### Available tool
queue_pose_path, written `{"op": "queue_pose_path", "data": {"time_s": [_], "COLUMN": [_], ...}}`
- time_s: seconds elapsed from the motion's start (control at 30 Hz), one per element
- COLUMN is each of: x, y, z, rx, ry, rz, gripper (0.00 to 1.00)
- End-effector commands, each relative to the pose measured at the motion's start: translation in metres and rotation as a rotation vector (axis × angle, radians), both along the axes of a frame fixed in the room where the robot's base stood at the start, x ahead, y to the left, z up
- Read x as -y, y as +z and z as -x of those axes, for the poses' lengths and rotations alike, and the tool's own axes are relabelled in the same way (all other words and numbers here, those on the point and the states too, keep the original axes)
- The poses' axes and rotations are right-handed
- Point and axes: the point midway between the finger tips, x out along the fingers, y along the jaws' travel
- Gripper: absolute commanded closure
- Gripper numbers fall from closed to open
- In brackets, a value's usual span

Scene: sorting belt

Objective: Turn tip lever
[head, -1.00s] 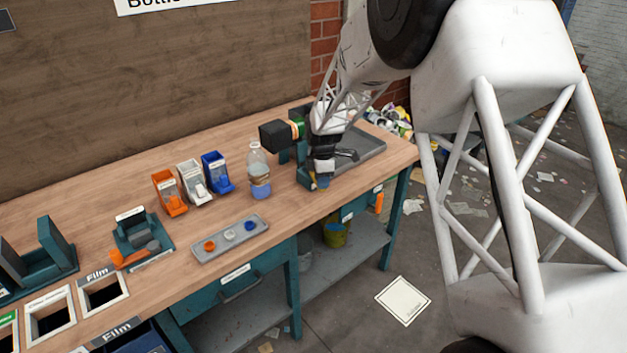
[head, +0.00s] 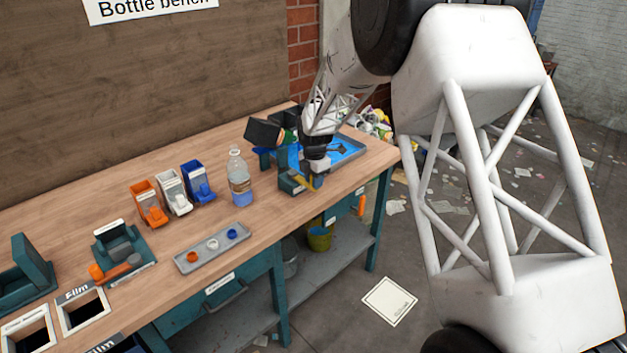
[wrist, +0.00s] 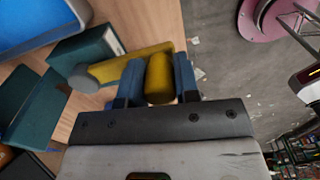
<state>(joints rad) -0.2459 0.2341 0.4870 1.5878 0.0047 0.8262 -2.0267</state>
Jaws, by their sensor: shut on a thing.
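The tip lever is a yellow bar (wrist: 125,66) with a grey pivot end (wrist: 82,78) beside a teal housing (wrist: 88,52) in the wrist view. My gripper (wrist: 158,75) is shut on the lever's yellow handle, one blue finger on each side. In the head view my gripper (head: 317,182) is low at the bench's right end, by the teal lever stand (head: 289,185); the lever (head: 303,183) shows only in part there. A dark box (head: 264,133) is tilted above the tray (head: 362,148), which has bright blue in it. My wrist hides part of the tray.
A clear bottle (head: 238,178) stands left of the lever stand. Orange, white and blue dispensers (head: 172,192) and a grey cap tray (head: 186,262) are further left. The bench's front edge is close to my gripper.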

Motion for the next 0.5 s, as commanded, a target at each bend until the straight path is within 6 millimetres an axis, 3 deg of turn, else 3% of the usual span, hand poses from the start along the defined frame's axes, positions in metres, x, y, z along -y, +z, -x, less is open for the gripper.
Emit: {"op": "queue_pose_path", "data": {"time_s": [0.1,0.13,0.3,0.5], "x": [0.0007,0.0007,0.0004,0.0002], "y": [0.0,0.0,0.0,0.0], "z": [-0.0002,-0.0002,-0.0002,-0.0001], "rx": [0.0,0.0,0.0,0.0], "ry": [-0.001,-0.001,-0.001,-0.001], "rz": [0.0,0.0,0.0,0.0], "gripper": [1.0,0.69,0.45,0.45]}}
